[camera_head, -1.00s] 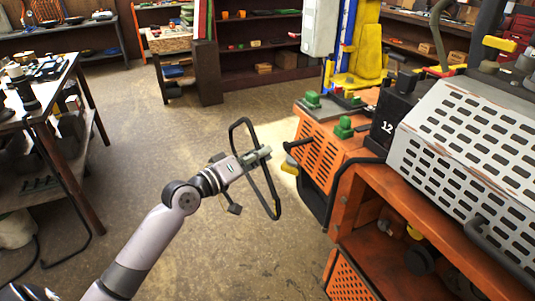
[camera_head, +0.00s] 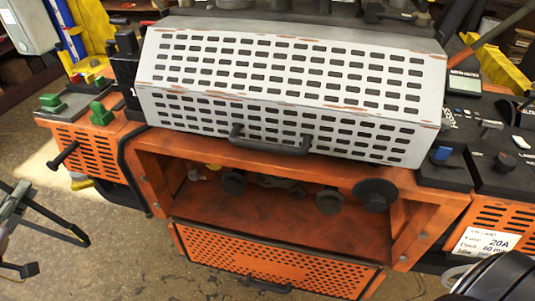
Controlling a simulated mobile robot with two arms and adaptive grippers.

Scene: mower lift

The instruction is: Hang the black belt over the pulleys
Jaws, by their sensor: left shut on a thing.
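My left gripper (camera_head: 14,208) is at the left edge of the head view, partly cut off by the frame. Only part of the belt shows. The pulleys are black discs in the open orange bay: a large one on the right (camera_head: 375,194), one on the left (camera_head: 233,182), and smaller ones between them (camera_head: 329,199). The belt is well apart from the pulleys.
A grey slotted cover (camera_head: 290,85) with a black handle (camera_head: 270,143) sits above the bay. A perforated orange panel (camera_head: 270,265) lies below the opening. A black knobbed rod (camera_head: 62,157) sticks out at the machine's left. Floor at lower left is clear.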

